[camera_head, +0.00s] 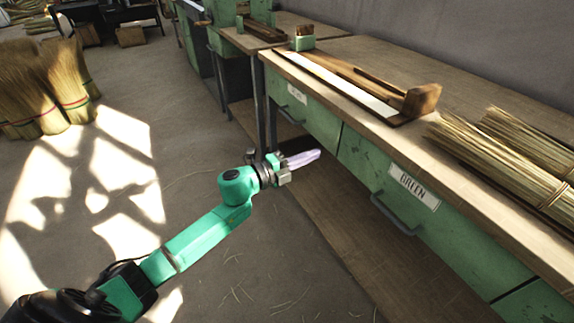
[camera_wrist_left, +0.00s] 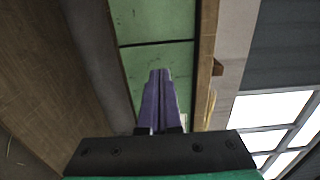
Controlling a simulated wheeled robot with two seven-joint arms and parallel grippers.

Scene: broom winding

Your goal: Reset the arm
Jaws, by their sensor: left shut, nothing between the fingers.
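My left gripper (camera_head: 303,158) is shut and empty, its pale purple fingers pressed together. My green left arm comes in from the lower left and reaches toward the front of the workbench. The gripper hangs in the air beside the bench's green drawer fronts, lower than the tabletop. In the left wrist view the closed purple fingers (camera_wrist_left: 159,100) show in front of the green drawer panels, with nothing between them. My right gripper is not in view.
The wooden workbench (camera_head: 374,52) runs along the right, with a wooden fixture (camera_head: 421,101) and straw bundles (camera_head: 512,150) on it. Straw bundles (camera_head: 40,85) stand at the left. The floor between is open.

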